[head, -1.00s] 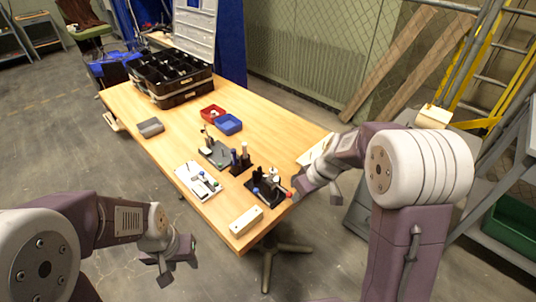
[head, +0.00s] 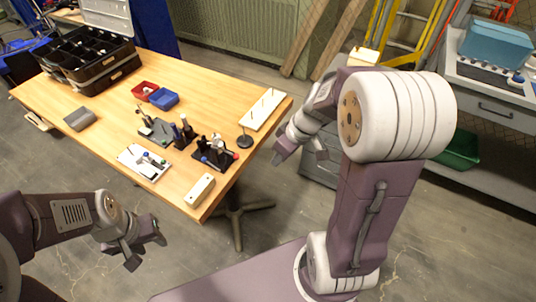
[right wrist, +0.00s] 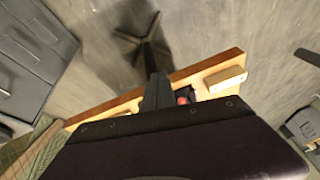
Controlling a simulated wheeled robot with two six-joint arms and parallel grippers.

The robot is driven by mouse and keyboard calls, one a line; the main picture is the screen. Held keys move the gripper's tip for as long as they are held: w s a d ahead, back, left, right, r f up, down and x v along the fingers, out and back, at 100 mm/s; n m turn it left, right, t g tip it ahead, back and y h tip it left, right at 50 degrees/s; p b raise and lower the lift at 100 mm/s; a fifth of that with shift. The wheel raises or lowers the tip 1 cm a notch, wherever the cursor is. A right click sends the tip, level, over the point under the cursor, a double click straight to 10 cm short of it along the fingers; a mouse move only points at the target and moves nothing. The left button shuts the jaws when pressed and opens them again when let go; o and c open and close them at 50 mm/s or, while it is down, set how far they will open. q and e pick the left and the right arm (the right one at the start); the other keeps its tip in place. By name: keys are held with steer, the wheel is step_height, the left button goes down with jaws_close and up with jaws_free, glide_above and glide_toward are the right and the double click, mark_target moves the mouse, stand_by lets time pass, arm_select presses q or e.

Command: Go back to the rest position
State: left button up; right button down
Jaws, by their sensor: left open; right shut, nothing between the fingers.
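My left gripper (head: 143,252) hangs open and empty over the floor in front of the table, at lower left in the head view. My right gripper (head: 300,156) is shut and empty, just off the right edge of the wooden table (head: 215,97). In the right wrist view its dark fingers (right wrist: 157,92) are together, with the table edge behind them. Neither gripper is seen touching anything.
The table holds a black organizer case (head: 95,55), red (head: 144,90) and blue (head: 164,98) bins, several small fixtures, a white block (head: 200,189) and a pegged board (head: 262,108). A grey bench (head: 500,105) stands at right. Floor before the table is clear.

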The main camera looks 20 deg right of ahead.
steer(key=shift+w, duration=0.1)
stand_by(0.4)
steer(key=s+a+r+n+g+p, duration=0.2)
steer(key=s+a+r+p, duration=0.4)
steer(key=p, duration=0.3)
steer(key=s+m+h, duration=0.1)
steer(key=m, duration=0.1)
steer(key=s+d+f+m+h, duration=0.1)
steer(key=m, duration=0.2)
steer(key=s+d+f+m, duration=0.1)
steer(key=m, duration=0.1)
steer(key=shift+d+m+h, duration=0.25)
steer(key=shift+m+h, duration=0.15)
